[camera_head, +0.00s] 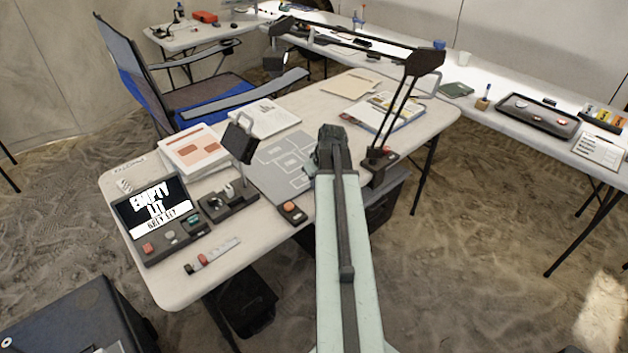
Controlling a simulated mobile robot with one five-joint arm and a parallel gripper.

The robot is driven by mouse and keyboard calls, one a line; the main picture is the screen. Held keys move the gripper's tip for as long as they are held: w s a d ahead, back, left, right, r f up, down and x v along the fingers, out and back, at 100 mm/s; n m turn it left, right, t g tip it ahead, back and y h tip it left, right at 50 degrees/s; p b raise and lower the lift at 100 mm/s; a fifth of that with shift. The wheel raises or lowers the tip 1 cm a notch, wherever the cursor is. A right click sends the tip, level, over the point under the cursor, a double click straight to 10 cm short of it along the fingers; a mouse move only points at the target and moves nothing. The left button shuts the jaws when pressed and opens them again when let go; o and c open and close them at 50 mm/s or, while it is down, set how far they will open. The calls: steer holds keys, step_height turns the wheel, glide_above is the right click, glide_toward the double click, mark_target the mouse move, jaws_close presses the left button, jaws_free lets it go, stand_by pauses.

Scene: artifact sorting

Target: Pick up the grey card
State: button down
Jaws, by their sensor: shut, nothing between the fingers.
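A flat grey sheet (268,178) with white outlined boxes lies on the near table, partly behind my arm. It is the only large grey flat piece I see there; I cannot tell whether it is the grey card or a mat. My gripper (331,140) is at the end of my pale arm, over the table, at the right edge of the grey sheet. It is shut with nothing in it. Its fingertips are small and dark, and its height above the table is hard to tell.
A black desk lamp (377,160) stands close right of my gripper, its arm reaching left. A small lamp-like device (232,195), a dark panel with a screen (155,212) and papers (193,150) stand left. A blue chair (205,95) is behind.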

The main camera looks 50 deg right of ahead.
steer(key=shift+s+a, duration=0.15)
steer(key=shift+s, duration=0.55)
steer(key=shift+s+a, duration=0.1)
steer(key=shift+s, duration=0.6)
